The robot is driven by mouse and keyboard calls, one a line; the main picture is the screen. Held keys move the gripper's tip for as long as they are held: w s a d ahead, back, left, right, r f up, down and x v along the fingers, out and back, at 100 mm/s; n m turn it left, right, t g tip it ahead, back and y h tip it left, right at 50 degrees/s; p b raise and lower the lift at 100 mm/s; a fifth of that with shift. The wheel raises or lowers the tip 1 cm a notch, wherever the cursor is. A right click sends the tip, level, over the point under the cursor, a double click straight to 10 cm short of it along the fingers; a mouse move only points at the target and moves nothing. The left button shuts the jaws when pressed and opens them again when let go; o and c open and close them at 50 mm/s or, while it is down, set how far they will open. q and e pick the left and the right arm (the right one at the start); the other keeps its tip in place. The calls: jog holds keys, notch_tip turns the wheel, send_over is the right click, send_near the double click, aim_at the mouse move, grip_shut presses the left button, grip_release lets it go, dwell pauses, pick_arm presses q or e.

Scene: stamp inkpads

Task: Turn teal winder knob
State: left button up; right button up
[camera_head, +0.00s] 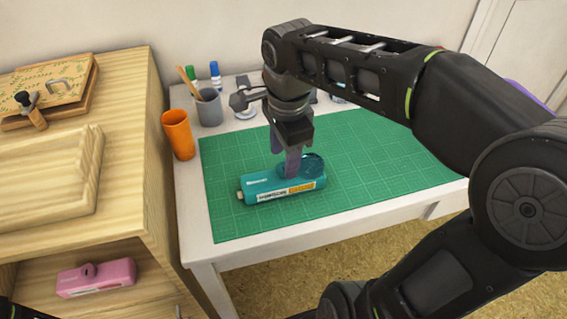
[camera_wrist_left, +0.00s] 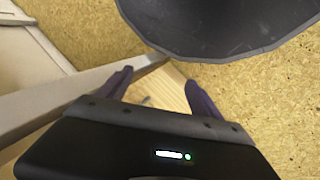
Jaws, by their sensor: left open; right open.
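The teal stamp device (camera_head: 265,194) lies on the green cutting mat (camera_head: 370,160), with a white and orange label on its front side. A dark round part, apparently the teal winder knob (camera_head: 313,164), shows at its right end on top. My right gripper (camera_head: 291,168) points down from above, its fingers at the top of the device just left of the knob. The fingers overlap in this view, and whether they touch the knob cannot be told. My left gripper (camera_wrist_left: 155,92) is open with nothing between its fingers, over the floor and table edge in the left wrist view.
An orange cup (camera_head: 178,134) and a grey pen cup (camera_head: 209,107) stand left of the mat. A wooden cabinet (camera_head: 110,190) at the left holds a pink device (camera_head: 95,279) in its lower opening. The mat's right side is clear beneath my right arm.

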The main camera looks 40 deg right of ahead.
aim_at(283, 171)
jog(key=shift+w+f, duration=0.15)
jog(key=shift+f, duration=1.2)
grip_shut()
